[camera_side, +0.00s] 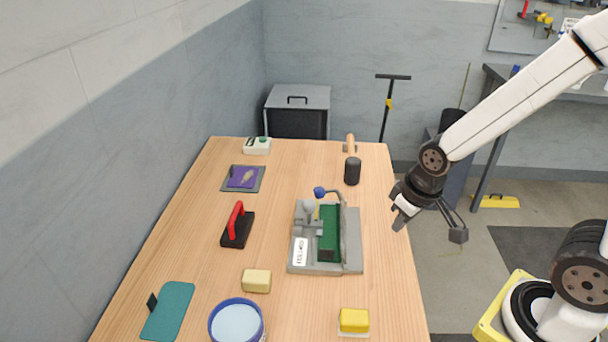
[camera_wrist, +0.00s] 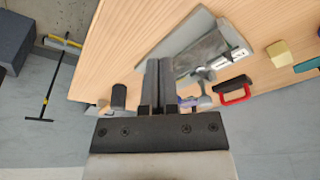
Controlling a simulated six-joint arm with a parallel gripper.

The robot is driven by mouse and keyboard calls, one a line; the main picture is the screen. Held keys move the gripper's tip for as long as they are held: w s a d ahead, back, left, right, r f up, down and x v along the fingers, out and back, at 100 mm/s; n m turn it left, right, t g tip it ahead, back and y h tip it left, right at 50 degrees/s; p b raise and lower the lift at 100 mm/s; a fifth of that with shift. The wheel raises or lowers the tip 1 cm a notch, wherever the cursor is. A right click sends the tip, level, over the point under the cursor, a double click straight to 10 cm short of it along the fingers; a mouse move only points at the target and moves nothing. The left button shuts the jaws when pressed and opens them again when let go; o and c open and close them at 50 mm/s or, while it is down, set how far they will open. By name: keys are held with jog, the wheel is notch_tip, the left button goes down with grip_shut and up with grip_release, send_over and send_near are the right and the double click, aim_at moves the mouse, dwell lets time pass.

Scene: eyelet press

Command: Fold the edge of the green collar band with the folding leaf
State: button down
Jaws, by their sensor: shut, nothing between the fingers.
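The grey eyelet press (camera_side: 300,264) stands mid-table. The green collar band (camera_side: 329,225) lies lengthwise in it, its edge detail too small to read. A grey upright plate, which looks like the folding leaf (camera_side: 351,240), runs along the band's right side. A blue knob (camera_side: 319,192) sits at the press's far end.
A beige block (camera_side: 256,281), a blue-rimmed bowl (camera_side: 237,322) and a yellow block (camera_side: 354,320) are in front. Table right of the press is clear.

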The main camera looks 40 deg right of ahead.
jog(key=shift+c, duration=2)
grip_release()
jog(key=shift+w+r, duration=0.1)
jog(key=shift+w, duration=0.15)
jog(key=shift+o, duration=0.5)
jog(key=shift+w, duration=0.35)
notch_tip(320, 180, up, 3)
jog(key=n+g+h, duration=0.3)
jog(key=n+g, duration=0.2)
jog(key=n, duration=0.3)
send_over(316, 188)
jog(key=a, duration=0.2)
jog(key=shift+w+n+g, duration=0.4)
jog(key=shift+w+n, duration=0.1)
jog(key=shift+w, duration=0.5)
jog(key=shift+f, duration=0.2)
jog(key=shift+x, duration=3.85)
jog(key=shift+c, duration=0.2)
grip_shut()
jog(key=shift+r, duration=0.1)
